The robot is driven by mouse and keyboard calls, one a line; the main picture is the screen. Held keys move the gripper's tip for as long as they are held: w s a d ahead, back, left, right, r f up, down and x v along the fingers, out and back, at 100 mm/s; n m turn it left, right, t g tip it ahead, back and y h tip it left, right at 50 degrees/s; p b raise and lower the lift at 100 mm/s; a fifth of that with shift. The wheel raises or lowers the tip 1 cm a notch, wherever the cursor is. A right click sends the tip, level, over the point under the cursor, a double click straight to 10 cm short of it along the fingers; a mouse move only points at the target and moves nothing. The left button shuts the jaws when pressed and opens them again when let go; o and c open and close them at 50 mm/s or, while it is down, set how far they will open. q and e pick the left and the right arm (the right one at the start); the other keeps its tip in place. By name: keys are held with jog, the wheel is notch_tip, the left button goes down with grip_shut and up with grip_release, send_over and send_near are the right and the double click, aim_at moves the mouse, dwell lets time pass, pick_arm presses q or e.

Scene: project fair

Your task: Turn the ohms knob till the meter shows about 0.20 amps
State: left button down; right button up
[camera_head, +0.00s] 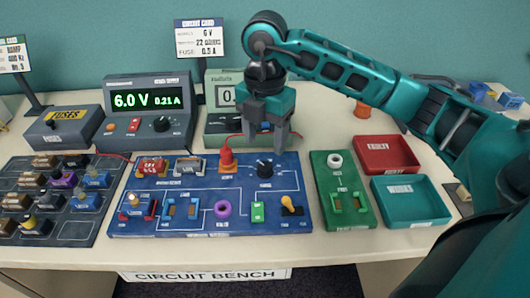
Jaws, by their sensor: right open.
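The ohms knob (265,166) is a black round knob with a pale mark, on the upper right part of the blue circuit board (190,228). My right gripper (266,148) is open, pointing down just above the knob, its fingers on either side; I cannot tell whether they touch it. The pale meter (223,77) stands behind the board. My gripper hides most of its display, and only a leading "0." shows. The dark power supply (150,84) reads 6.0 V and 0.21 A in green. My left gripper is not in view.
A red cone-shaped part (227,161) stands close left of the knob. A green test board (343,215), a red tray (386,140) and a teal tray (445,215) lie to the right. A dark parts board (75,233) lies left.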

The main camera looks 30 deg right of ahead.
notch_tip(320, 180, up, 6)
jog(key=shift+f, duration=0.1)
jog(key=shift+s, duration=0.1)
dwell(0.6)
